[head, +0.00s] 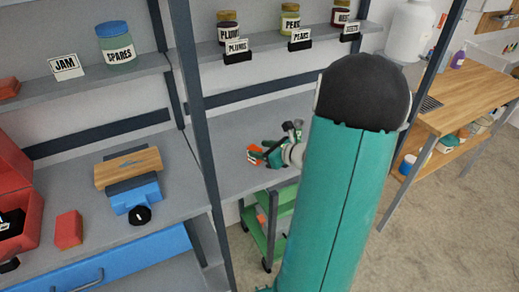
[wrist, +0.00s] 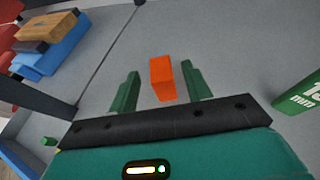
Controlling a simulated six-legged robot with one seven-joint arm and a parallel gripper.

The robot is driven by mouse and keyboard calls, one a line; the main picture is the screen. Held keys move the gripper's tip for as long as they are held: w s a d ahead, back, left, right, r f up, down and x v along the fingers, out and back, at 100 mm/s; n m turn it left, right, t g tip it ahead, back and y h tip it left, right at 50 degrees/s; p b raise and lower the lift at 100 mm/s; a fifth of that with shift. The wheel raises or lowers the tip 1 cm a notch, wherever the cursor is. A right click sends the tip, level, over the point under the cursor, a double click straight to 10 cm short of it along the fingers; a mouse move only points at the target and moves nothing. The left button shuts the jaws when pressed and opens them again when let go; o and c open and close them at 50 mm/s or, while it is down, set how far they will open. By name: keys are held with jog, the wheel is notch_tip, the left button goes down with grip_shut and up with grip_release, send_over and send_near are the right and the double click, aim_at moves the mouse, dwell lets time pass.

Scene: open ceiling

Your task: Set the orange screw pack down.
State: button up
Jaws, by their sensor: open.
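The orange screw pack (wrist: 162,80) stands on the grey shelf (wrist: 225,45) in the wrist view. It is between the two green fingers of my gripper (wrist: 161,82), with a gap on each side. My gripper is open and does not appear to touch it. In the head view my gripper (head: 266,152) is low over the grey middle shelf, and the orange pack (head: 255,153) shows small beside the fingers. My own arm hides part of the shelf to the right.
A green box (wrist: 299,93) marked in mm stands to the right in the wrist view. A blue vise (head: 136,196) with a wooden block (head: 128,167), a red block (head: 68,230) and a red toolbox (head: 15,180) are on the left bench. A dark post (head: 196,110) separates bench and shelf.

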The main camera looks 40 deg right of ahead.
jog(key=v, duration=1)
jog(key=shift+s, duration=0.25)
jog(key=shift+r, duration=0.15)
